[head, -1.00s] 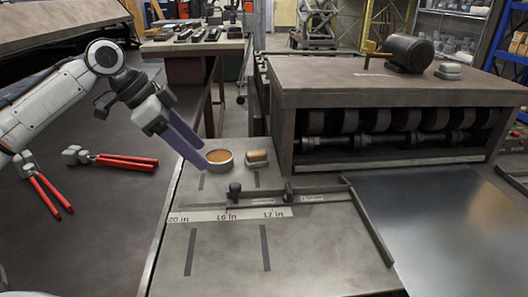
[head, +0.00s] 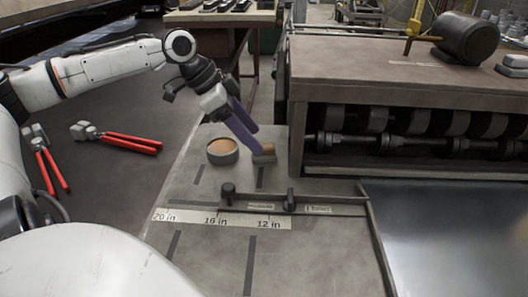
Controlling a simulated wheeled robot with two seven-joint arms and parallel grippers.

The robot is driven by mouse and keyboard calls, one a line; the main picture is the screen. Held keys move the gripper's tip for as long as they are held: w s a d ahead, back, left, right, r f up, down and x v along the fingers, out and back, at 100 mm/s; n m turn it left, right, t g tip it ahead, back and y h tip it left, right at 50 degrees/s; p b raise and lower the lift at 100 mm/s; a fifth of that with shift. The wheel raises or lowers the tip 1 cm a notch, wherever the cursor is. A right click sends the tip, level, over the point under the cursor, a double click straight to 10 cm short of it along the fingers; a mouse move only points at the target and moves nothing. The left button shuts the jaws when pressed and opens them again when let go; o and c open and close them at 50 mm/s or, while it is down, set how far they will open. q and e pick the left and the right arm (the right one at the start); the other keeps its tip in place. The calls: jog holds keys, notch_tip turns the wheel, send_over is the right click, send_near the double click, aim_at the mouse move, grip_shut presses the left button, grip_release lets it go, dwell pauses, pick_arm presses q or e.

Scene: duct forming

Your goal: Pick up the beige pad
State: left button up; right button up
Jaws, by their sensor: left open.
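The fingers are open and partly cover the pad. I cannot tell whether they touch it. My right gripper is not in view.
The round tin (head: 222,154) with orange-brown contents stands close left of the pad. The roller machine (head: 400,115) rises to the right. A stop bar (head: 300,200) and ruler strip (head: 215,218) lie in front. Red-handled snips (head: 130,142) lie on the left.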

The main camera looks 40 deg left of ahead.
aim_at(264, 145)
pick_arm(q)
jog(key=shift+w+d+f, duration=0.1)
jog(key=shift+w+f, duration=0.05)
jog(key=shift+f, duration=0.25)
jog(key=shift+w+b+x, duration=0.2)
jog(key=shift+b+x, duration=0.45)
jog(key=shift+x, duration=1.55)
jog(key=shift+r, duration=0.2)
jog(key=c, duration=1.2)
notch_tip(264, 145, up, 10)
jog(key=shift+d+p, duration=0.1)
jog(key=shift+p, duration=0.3)
jog(key=o, duration=0.4)
jog(key=shift+c, duration=1.1)
